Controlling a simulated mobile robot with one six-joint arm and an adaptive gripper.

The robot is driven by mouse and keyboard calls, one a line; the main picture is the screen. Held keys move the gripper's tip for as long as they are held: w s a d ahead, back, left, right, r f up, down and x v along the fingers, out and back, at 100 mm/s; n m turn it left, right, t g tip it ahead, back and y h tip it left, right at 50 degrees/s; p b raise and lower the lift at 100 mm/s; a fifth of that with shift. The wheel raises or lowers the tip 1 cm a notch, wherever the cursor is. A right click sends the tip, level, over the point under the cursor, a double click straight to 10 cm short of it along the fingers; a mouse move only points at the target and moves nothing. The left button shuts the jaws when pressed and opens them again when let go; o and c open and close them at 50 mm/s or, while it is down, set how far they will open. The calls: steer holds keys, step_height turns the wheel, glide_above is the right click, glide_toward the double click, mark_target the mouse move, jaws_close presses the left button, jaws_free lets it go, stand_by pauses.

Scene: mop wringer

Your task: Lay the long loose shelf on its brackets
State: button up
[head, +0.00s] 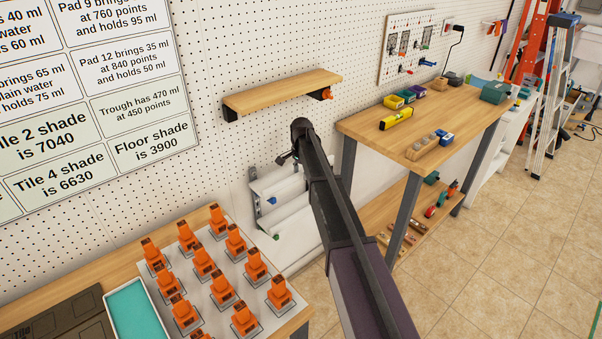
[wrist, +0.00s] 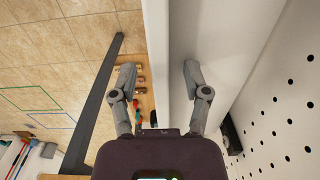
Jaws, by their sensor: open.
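A long wooden shelf (head: 283,92) is at the pegboard wall in the head view. It sits over a dark left bracket (head: 229,114) and a dark right bracket (head: 318,94), and appears to rest on both; any small gap cannot be told. An orange knob (head: 328,94) shows at the right bracket. My gripper (wrist: 158,76) is open, with its fingers apart and nothing held between them. It points down over white roller-like surfaces (wrist: 192,40). In the head view my arm hides most of the gripper, which is below and in front of the shelf. The shelf is out of the wrist view.
A white wringer unit with rollers (head: 282,198) is below the shelf. A wooden workbench (head: 365,128) with tools stands to the right. A table with several orange pieces (head: 203,260) and a teal tray (head: 138,308) is at lower left. Ladders (head: 551,95) stand at far right.

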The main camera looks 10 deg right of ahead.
steer(key=shift+r, duration=0.2)
steer(key=shift+r+p, duration=0.7)
steer(key=shift+p, duration=0.2)
steer(key=s+d+r+p, duration=0.1)
steer(key=s+d, duration=0.7)
steer(key=s, duration=0.3)
steer(key=shift+s, duration=0.35)
